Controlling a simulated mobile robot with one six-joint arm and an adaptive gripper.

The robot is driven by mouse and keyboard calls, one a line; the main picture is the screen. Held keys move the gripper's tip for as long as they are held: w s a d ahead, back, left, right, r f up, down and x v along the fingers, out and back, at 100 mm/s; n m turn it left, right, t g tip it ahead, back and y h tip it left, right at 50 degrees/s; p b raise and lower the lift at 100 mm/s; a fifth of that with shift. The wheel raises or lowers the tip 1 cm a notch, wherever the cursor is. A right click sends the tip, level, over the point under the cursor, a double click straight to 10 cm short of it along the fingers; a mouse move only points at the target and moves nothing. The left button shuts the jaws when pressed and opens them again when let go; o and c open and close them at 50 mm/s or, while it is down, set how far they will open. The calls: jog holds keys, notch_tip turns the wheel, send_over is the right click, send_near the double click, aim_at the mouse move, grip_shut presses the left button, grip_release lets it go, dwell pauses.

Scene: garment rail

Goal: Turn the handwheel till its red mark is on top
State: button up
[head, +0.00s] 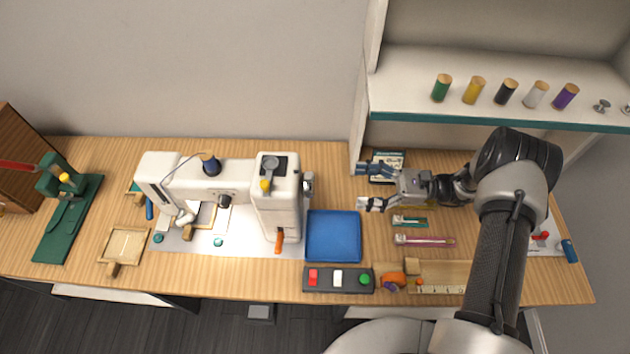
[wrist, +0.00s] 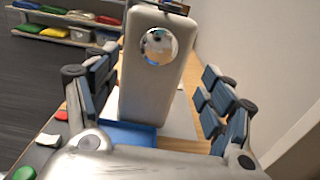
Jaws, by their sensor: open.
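The handwheel (head: 308,183) is on the right end of the white sewing machine (head: 275,205), seen edge-on in the head view. In the wrist view, the handwheel (wrist: 158,46) is a shiny silver disc facing me, high on the machine's end face (wrist: 152,85). I cannot make out a red mark on it in either view. My gripper (head: 362,187) is open and empty, to the right of the handwheel and apart from it, with its fingers pointing left at it. In the wrist view, the machine's end stands between the open fingers, farther off.
A shelf (head: 490,115) with several thread spools overhangs the table at the back right. Small packets (head: 425,240) lie beneath my arm. Air between gripper and handwheel looks clear.

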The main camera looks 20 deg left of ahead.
aim_at(308, 185)
jog(key=x, duration=1.2)
jog(key=shift+s+a, duration=0.15)
jog(key=shift+a, duration=0.1)
jog(key=shift+c, duration=0.5)
jog(key=shift+f, duration=0.1)
jog(key=c, duration=0.9)
